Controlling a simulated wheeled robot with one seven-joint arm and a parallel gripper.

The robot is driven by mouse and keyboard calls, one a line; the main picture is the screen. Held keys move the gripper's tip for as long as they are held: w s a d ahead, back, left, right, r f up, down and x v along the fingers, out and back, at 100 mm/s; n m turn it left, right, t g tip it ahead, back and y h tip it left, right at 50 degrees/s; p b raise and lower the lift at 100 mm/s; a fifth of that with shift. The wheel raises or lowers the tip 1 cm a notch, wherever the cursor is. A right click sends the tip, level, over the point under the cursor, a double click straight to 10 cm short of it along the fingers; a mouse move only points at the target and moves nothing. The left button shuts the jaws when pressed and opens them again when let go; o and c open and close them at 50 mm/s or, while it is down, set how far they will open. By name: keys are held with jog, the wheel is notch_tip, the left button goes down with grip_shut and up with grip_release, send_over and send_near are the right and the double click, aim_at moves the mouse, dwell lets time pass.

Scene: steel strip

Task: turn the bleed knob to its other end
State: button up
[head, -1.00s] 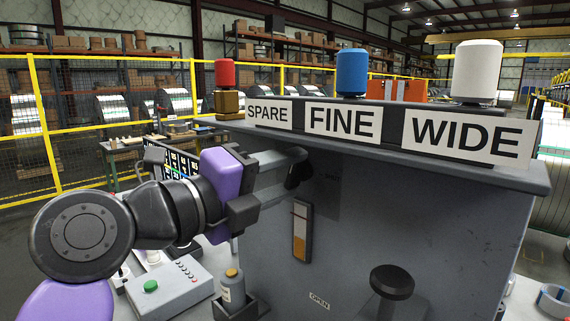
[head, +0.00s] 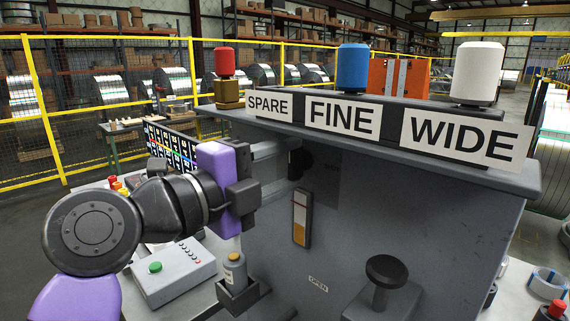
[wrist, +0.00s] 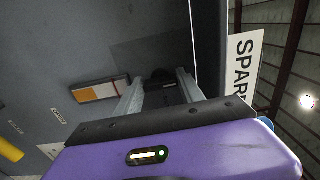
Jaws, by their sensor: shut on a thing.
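My gripper (head: 290,163) reaches in from the left to the grey cabinet face, under the SPARE sign. Its two grey fingers are shut on a dark knob (head: 303,165), likely the bleed knob, which the fingers partly hide. In the wrist view, the fingers of my gripper (wrist: 161,88) stand either side of the dark knob (wrist: 162,74) at the cabinet face. I cannot read the knob's angle or any end mark. A small OPEN label (head: 318,284) is on the cabinet lower down.
A black mushroom-shaped knob (head: 387,270) sticks up at lower right. A bottle (head: 235,270) in a holder and a control box with a green button (head: 155,267) stand below my arm. The cabinet top overhangs above.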

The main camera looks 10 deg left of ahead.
jog(key=shift+a, duration=0.1)
jog(key=o, duration=1.4)
jog(key=shift+c, duration=0.2)
jog(key=b+v, duration=0.2)
jog(key=v, duration=0.5)
jog(key=shift+s+a+b, duration=0.25)
jog(key=shift+s+b, duration=0.1)
